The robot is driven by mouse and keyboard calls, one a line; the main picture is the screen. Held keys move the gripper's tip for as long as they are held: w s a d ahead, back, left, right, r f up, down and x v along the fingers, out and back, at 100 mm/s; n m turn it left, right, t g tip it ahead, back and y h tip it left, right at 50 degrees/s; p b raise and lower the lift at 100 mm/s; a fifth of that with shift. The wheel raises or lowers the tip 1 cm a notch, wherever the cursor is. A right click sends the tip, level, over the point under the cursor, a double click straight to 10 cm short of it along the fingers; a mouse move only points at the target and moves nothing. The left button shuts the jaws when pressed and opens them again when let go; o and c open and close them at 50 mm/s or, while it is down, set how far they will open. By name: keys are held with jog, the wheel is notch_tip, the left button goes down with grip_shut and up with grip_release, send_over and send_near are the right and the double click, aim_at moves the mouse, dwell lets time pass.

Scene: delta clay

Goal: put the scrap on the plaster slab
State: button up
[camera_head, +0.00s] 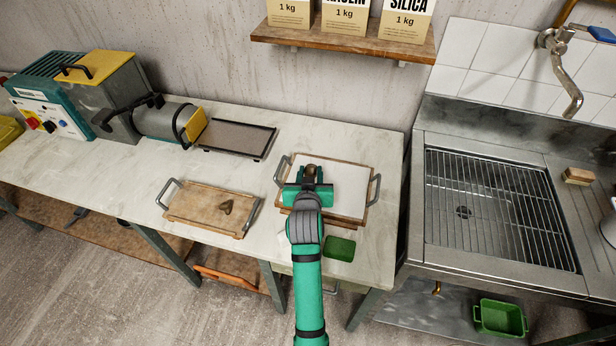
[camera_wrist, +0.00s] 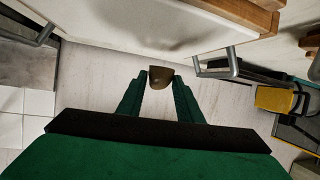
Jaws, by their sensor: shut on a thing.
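The plaster slab (camera_head: 352,180) is a white panel on a wooden board with grey side handles, at the right end of the bench. In the wrist view a white surface (camera_wrist: 140,22) with a wooden edge fills the top. My gripper (camera_head: 309,180) is over the slab's left part in the head view, shut on a small brown clay scrap (camera_head: 311,171). The scrap also shows between the fingertips in the wrist view (camera_wrist: 160,77). I cannot tell whether it touches the slab. My arm and gripper hide part of the slab.
A wooden board (camera_head: 195,204) with handles and a brown piece (camera_head: 226,207) on it lies to the left. A grey-topped tray (camera_head: 238,137) sits behind, beside a roller machine (camera_head: 165,122). A green dish (camera_head: 340,248) stands at the front edge; a sink (camera_head: 490,205) is right.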

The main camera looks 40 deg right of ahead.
jog(key=f, duration=0.3)
jog(key=shift+w+d+f, duration=0.15)
jog(key=shift+w+f, duration=0.05)
jog(key=shift+f, duration=0.2)
jog(key=shift+s+d, duration=0.15)
jog(key=shift+d, duration=0.15)
jog(key=shift+f, duration=0.2)
jog(key=o, duration=1.2)
jog(key=shift+a, duration=0.15)
jog(key=shift+a+r, duration=0.1)
jog(key=shift+r, duration=0.1)
jog(key=v, duration=1.1)
jog(key=shift+s+a+r, duration=0.2)
jog(key=shift+r, duration=0.05)
